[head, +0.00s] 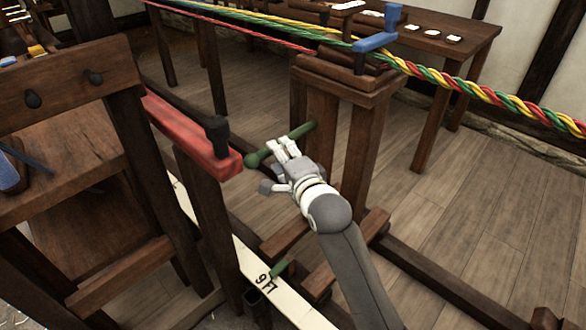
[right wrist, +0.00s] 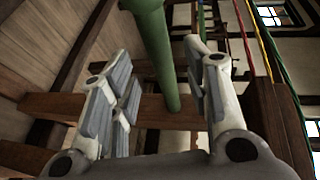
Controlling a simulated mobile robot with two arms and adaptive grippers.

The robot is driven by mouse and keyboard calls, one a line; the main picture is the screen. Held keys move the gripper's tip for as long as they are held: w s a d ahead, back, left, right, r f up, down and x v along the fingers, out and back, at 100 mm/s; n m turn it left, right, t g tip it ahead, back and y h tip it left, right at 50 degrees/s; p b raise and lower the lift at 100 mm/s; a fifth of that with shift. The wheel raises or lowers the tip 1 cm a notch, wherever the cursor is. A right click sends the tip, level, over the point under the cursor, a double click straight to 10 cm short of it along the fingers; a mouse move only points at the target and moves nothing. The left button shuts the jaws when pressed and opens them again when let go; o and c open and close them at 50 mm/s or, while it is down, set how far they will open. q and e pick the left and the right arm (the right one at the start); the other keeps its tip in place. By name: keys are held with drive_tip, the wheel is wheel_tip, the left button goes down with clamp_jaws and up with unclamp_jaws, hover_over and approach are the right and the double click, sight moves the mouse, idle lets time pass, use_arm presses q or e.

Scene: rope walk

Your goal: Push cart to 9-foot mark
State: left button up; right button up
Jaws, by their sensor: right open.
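The cart is a wooden post stand (head: 350,85) with a twisted red, green and yellow rope (head: 480,92) running over its top. A green handle bar (head: 300,131) sticks out of its side, ending in a round knob. My right gripper (head: 280,152) is at this handle. In the right wrist view the green bar (right wrist: 158,50) runs between the two spread fingers, with gaps to both. A pale floor strip (head: 296,308) carries the "9 FT" mark (head: 265,283). A small green pointer (head: 279,269) sits beside the mark. My left gripper is not in view.
A red beam (head: 195,135) with a black peg ends close to the handle's knob. A dark wooden frame (head: 65,75) with pegs stands at left. A table (head: 460,35) with small white items is behind. Wooden rails (head: 440,280) run along the floor. Open floor lies at right.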

drive_tip(key=v, duration=0.6)
drive_tip(key=shift+s+d, duration=0.2)
drive_tip(key=shift+s, duration=0.15)
